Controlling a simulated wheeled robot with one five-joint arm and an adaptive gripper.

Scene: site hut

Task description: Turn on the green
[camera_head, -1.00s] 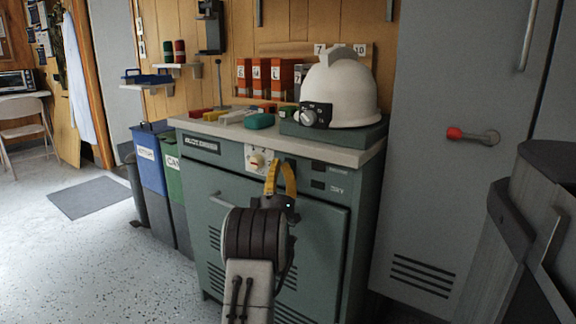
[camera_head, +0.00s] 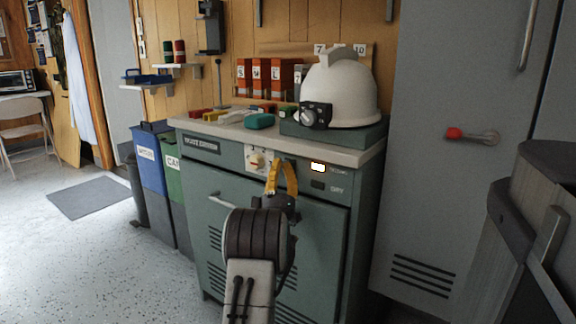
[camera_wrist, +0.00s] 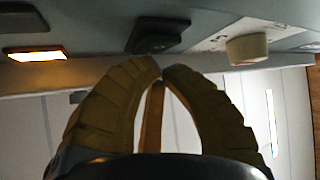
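The green cabinet (camera_head: 205,170) stands against the wall with a control panel along its top front. A cream dial (camera_head: 257,161) is on the panel, and it also shows in the wrist view (camera_wrist: 247,49). A rectangular lamp (camera_head: 318,168) right of it glows warm white; the wrist view shows it lit too (camera_wrist: 35,54). A dark switch-like piece (camera_wrist: 158,35) lies between dial and lamp in the wrist view; my gripper hides it in the head view. My gripper (camera_head: 281,163) has its yellow fingertips together, nothing visible between them, just in front of this dark piece; contact is unclear.
A white helmet (camera_head: 340,92) with a lamp sits on a green box on the cabinet top, near several small coloured items. A dark indicator (camera_head: 318,185) marked DRY is below the lit lamp. A grey locker (camera_head: 420,200) stands to the right, bins (camera_head: 150,185) to the left.

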